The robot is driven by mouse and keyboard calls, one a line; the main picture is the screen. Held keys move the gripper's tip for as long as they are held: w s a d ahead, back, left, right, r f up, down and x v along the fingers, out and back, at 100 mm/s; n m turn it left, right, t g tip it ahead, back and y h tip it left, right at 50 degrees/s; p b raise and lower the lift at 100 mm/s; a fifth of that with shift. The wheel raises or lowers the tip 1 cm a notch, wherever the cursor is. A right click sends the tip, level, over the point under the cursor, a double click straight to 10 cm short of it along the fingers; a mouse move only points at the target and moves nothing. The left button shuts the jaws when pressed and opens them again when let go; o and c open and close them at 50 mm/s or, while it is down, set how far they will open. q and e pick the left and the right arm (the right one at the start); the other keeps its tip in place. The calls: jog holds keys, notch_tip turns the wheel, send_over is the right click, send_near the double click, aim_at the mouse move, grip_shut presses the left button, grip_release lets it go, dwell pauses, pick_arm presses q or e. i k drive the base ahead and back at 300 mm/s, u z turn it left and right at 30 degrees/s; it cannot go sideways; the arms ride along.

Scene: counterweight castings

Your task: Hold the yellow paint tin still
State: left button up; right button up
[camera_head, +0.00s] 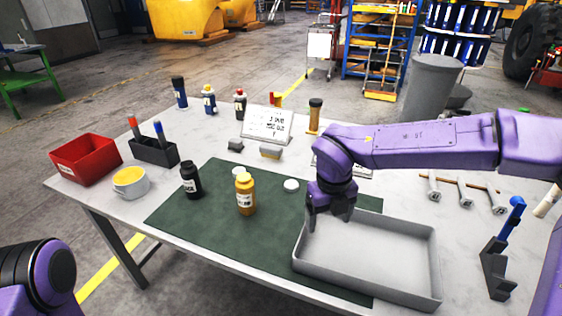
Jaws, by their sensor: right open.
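A small white tin (131,188) with yellow paint showing at its top stands upright near the left end of the table, with nothing gripping it. A wire handle seems to show at its side. My right gripper (331,213) is open and points down by the back left corner of the grey tray, well to the right of the tin. Nothing shows between its fingers. My left gripper is out of view; only a purple and black part of my left arm shows at the lower left.
A red bin (86,160) and a dark marker holder (154,152) stand behind the tin. A black bottle (191,181) and a yellow bottle (245,195) stand to its right. A grey tray (366,288) overlaps the green mat (215,235). Bare tabletop lies in front of the tin.

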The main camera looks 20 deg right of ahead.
aim_at(245, 185)
jog(key=i, duration=0.85)
